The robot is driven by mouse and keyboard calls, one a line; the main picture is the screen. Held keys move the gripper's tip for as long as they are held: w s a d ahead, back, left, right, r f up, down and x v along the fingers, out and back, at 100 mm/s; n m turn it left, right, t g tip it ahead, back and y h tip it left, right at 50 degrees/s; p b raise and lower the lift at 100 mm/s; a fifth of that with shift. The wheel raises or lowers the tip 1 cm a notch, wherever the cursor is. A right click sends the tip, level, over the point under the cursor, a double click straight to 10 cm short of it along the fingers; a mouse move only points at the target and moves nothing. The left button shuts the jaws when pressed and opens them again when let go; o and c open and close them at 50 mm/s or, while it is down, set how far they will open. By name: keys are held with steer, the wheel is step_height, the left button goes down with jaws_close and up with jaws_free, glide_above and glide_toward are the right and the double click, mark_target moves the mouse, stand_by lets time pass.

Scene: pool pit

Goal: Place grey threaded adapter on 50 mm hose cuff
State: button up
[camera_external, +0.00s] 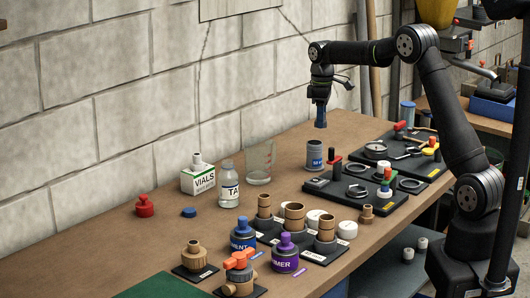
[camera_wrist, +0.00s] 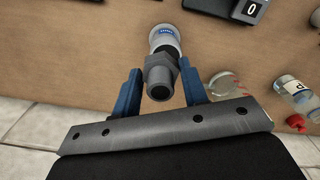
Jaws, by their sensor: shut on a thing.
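My gripper (camera_external: 320,116) hangs above the back part of the bench, with its blue fingers pointing down. In the wrist view my gripper (camera_wrist: 160,78) is shut on the grey threaded adapter (camera_wrist: 160,72), a dark grey fitting with a hex collar and a round opening. In the external view the fingers mostly hide the adapter. Several tan cylindrical cuffs stand on black labelled bases near the bench middle: one at the back (camera_external: 264,204), one in the middle (camera_external: 294,214), one at the front (camera_external: 326,228). Their labels are too small to read, so I cannot tell which is 50 mm.
A grey can (camera_external: 314,156) with a blue label stands below my gripper. A clear beaker (camera_external: 259,162), a glass bottle (camera_external: 228,186) and a vials box (camera_external: 198,178) stand left of it. Black tool trays (camera_external: 357,194) lie right. Blue (camera_external: 243,238) and purple (camera_external: 285,257) containers stand in front.

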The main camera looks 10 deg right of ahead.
mark_target(315, 143)
steer(key=shift+a+f, duration=0.5)
steer(key=shift+a, duration=0.35)
steer(key=shift+f, duration=2.05)
steer(key=o, duration=1)
steer(key=shift+f, duration=0.15)
steer(key=shift+c, duration=0.2)
step_height(315, 143, up, 12)
steer(key=shift+r, duration=0.2)
